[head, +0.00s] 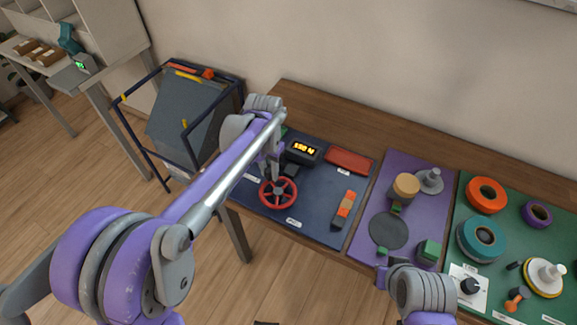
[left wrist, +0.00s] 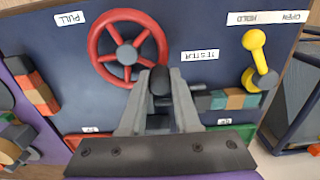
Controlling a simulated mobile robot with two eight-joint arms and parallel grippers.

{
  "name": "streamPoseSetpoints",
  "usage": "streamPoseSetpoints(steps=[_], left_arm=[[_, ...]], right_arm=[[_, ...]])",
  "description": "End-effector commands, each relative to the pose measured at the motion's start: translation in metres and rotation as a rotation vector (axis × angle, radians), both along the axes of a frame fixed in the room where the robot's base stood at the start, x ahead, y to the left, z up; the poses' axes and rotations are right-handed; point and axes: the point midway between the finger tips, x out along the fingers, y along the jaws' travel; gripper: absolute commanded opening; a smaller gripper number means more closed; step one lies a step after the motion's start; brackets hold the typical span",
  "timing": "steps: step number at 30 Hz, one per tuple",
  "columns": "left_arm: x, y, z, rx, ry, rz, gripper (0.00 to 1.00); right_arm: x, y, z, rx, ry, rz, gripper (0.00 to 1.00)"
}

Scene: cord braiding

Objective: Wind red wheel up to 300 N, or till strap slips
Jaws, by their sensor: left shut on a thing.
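The red wheel (head: 278,193) stands on the dark blue mat and also shows in the left wrist view (left wrist: 103,29). My left gripper (left wrist: 160,98) is shut on the wheel's black handle (left wrist: 160,80) at the rim. A black meter (head: 302,151) behind the wheel shows amber digits, perhaps 130 N, too small to read surely. A strap of coloured segments (left wrist: 238,101) runs from beside my gripper to a clamp with a yellow lever (left wrist: 257,55), near the OPEN HOLD label. My right gripper (head: 386,270) is low over the purple mat's front; its jaws cannot be made out.
A red tray (head: 349,161) lies behind on the blue mat, and an orange and grey strip (head: 344,210) lies right of the wheel. The purple mat (head: 412,161) holds a tan-topped post and a green block (head: 430,250).

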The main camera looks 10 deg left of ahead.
Motion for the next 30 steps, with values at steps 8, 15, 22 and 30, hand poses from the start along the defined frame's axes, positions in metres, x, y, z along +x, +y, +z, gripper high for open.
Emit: streamPoseSetpoints(steps=[8,15,22,30], left_arm=[[0.011,-0.036,0.0,-0.001,-0.003,-0.004,0.0],[-0.003,-0.065,0.0,-0.003,-0.001,-0.004,0.0],[-0.03,-0.079,0.0,-0.003,0.0,-0.003,0.0],[-0.038,-0.079,0.0,-0.004,-0.001,-0.002,0.0]], right_arm=[[0.0,0.0,0.002,0.0,-0.001,0.0,0.0],[0.0,0.0,0.0,0.0,0.0,0.0,0.0],[-0.001,0.0,-0.003,0.0,0.001,0.0,0.0],[-0.001,0.0,-0.004,0.0,0.002,0.0,0.0]])
